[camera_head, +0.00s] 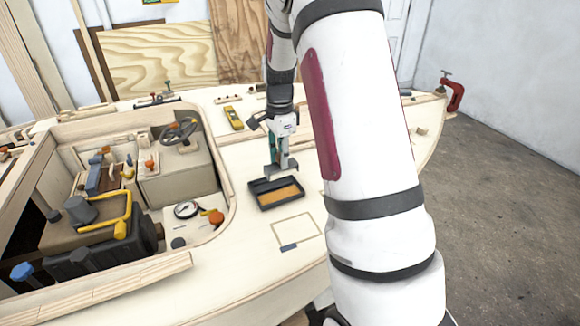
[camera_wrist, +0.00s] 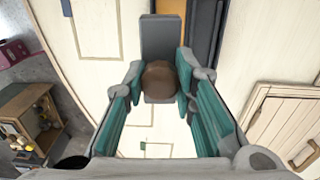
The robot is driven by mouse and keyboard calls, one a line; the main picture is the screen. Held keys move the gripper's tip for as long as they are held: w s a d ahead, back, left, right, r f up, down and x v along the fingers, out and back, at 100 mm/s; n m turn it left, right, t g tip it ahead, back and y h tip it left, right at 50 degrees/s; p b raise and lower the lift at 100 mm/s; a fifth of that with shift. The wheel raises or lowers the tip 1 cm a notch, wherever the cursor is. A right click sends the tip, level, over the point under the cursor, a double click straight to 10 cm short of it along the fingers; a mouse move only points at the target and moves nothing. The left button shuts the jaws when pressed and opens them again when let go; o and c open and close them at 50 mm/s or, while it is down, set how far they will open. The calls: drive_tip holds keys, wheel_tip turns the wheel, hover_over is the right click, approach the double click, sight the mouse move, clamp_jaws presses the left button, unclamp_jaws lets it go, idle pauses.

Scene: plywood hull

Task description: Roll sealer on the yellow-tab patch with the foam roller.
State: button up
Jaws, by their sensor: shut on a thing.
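My gripper (camera_head: 281,148) is shut on the foam roller, just above the sealer tray (camera_head: 262,203). In the wrist view the roller shows as a brown round handle end (camera_wrist: 160,80) between the finger pads, with a grey flat part (camera_wrist: 160,35) beyond. Its foam is hidden or too small to tell. The dark tray holds orange-amber sealer (camera_head: 283,194); whether the roller touches it I cannot tell. I cannot make out a yellow tab in either view.
The cockpit opening (camera_head: 150,200) is left of the tray, with a steering wheel (camera_head: 179,131), gauge (camera_head: 186,209) and tools. A yellow level (camera_head: 233,117) lies behind on the deck. A red clamp (camera_head: 452,95) is at the far right hull edge. My arm hides the deck to the right.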

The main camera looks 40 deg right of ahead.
drive_tip(key=shift+w+d+r+p, duration=0.2)
drive_tip(key=shift+w+r+p, duration=0.15)
drive_tip(key=shift+w, duration=0.4)
drive_tip(key=shift+w+f, duration=0.15)
drive_tip(key=shift+f+b, duration=2.15)
drive_tip(key=shift+f, duration=2.25)
drive_tip(key=shift+f, duration=0.45)
drive_tip(key=shift+r+p, duration=1.7)
drive_tip(key=shift+r, duration=2.35)
drive_tip(key=shift+d, duration=0.1)
